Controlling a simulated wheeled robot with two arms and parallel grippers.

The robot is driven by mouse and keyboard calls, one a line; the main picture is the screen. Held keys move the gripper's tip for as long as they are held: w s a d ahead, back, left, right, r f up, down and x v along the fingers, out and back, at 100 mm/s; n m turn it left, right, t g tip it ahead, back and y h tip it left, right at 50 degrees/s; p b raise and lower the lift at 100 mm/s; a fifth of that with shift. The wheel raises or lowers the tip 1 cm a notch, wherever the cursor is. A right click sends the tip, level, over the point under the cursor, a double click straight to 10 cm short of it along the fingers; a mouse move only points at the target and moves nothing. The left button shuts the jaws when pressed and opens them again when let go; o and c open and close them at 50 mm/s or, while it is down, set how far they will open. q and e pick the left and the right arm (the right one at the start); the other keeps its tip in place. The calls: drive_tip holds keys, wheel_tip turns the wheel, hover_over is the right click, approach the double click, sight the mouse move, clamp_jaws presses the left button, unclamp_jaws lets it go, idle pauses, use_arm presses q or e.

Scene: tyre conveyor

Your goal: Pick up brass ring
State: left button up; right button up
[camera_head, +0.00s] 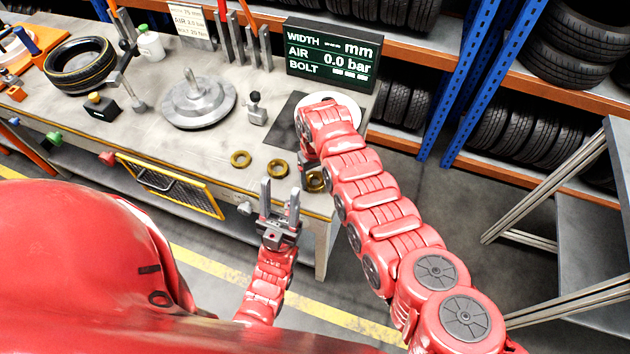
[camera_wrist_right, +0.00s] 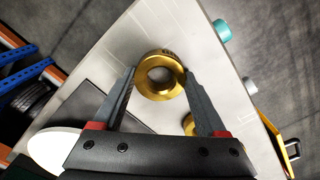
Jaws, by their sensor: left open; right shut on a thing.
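Brass rings lie near the front edge of the workbench: a left one (camera_head: 240,159), a middle one (camera_head: 277,168) and a right one (camera_head: 316,182). My right gripper (camera_wrist_right: 160,75) is shut on the right ring, which also shows in the right wrist view (camera_wrist_right: 147,86), one finger on each side. Whether this ring still touches the bench, I cannot tell. Another ring (camera_wrist_right: 187,124) is partly hidden behind a finger. In the head view my right arm mostly hides its gripper. My left gripper (camera_head: 280,205) is open and empty in front of the bench edge, its fingers pointing up.
The workbench (camera_head: 195,145) holds a round metal plate (camera_head: 198,103), a tyre (camera_head: 79,66) and a dark mat (camera_head: 284,121) with a white disc (camera_head: 343,103). A display (camera_head: 333,55) stands at the back. Tyre racks with blue posts (camera_head: 468,80) stand behind; a metal frame (camera_head: 560,185) is right.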

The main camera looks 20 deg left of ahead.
clamp_jaws()
drive_tip(key=shift+r, duration=0.15)
